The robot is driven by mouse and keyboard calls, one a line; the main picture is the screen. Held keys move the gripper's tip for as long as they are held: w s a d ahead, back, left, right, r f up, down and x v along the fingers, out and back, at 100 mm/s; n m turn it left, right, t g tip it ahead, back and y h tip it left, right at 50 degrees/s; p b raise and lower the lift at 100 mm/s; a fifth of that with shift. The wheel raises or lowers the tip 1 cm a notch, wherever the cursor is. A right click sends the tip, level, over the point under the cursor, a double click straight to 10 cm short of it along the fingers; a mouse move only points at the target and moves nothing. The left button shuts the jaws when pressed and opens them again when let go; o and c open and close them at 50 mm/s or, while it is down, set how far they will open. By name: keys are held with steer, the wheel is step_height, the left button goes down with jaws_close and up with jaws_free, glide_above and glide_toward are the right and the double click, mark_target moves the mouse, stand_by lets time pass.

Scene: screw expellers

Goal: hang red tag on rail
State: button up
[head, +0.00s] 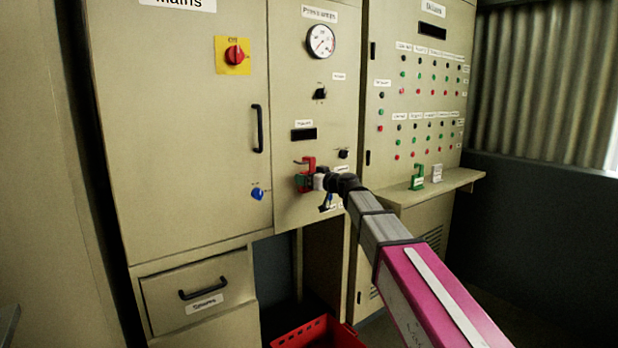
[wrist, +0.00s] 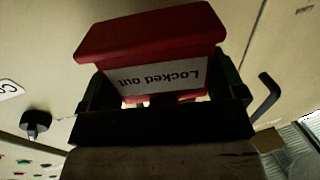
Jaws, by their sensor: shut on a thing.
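The red tag (head: 308,163) is in my gripper (head: 304,180), in front of the middle cabinet panel in the head view. In the wrist view the red tag (wrist: 150,38) fills the upper middle, with a white label reading "Locked out" upside down. The dark green fingers of my gripper (wrist: 165,95) close on its two sides. I cannot make out a rail in either view. I cannot tell whether the tag touches the panel.
A green tag (head: 416,180) and a whitish tag (head: 437,174) stand on the shelf (head: 455,186) at right. A black door handle (head: 257,129), blue knob (head: 257,193) and small black knob (head: 343,154) stick out nearby. A red crate (head: 320,333) is below.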

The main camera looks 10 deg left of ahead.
steer(key=o, duration=0.7)
steer(key=shift+c, duration=0.2)
steer(key=v, duration=1.1)
steer(key=s+d+f+m+g+h, duration=0.1)
steer(key=s+d+f+m+h, duration=0.15)
steer(key=d+f, duration=0.45)
steer(key=s+d+f+m+g+h, duration=0.1)
steer(key=d+f+g+h, duration=0.15)
steer(key=f, duration=0.85)
steer(key=s+d+f+m+h, duration=0.25)
steer(key=d+f, duration=0.25)
steer(key=f, duration=0.4)
steer(key=s+d+f+m+g+h, duration=0.2)
steer(key=s+d+f+m+h, duration=0.1)
steer(key=s+d+f, duration=0.3)
steer(key=s+d+f+m+g+h, duration=0.3)
steer(key=s+d+f+h, duration=0.2)
steer(key=d+f, duration=0.6)
steer(key=s+d, duration=0.2)
steer(key=d, duration=0.1)
steer(key=shift+s+d+f, duration=0.15)
steer(key=shift+d+f, duration=0.05)
